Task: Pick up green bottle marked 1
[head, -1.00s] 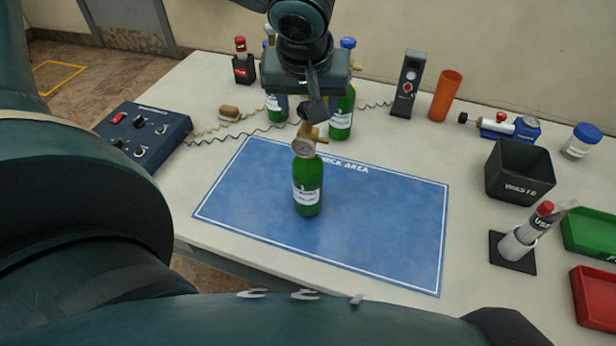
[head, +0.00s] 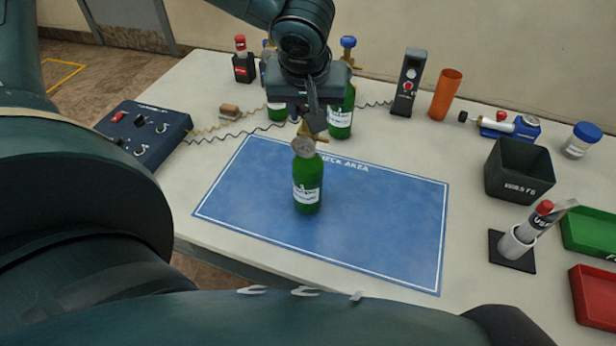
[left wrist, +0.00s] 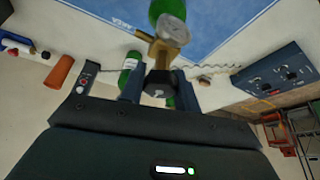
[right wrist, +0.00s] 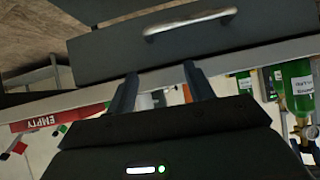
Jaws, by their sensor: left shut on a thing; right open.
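A green bottle (head: 307,190) with a white label, brass valve and round gauge is upright over the blue check area mat (head: 385,225). The number on its label is too small to read. My left gripper (head: 309,128) is above it, shut on its brass valve. In the left wrist view, the valve and gauge (left wrist: 172,30) show at the fingers, with part of the green body beyond. I cannot tell whether the bottle's base touches the mat. Two more green bottles stand behind, one at right (head: 341,115) and one partly hidden (head: 277,108). My right gripper (right wrist: 160,80) is open and empty.
A control box (head: 145,135) stands at left. The waste bin (head: 520,170), a holder with a tube (head: 515,245), green tray (head: 590,235) and red tray (head: 595,298) are at right. An orange cup (head: 445,95) stands behind. The mat around the bottle is clear.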

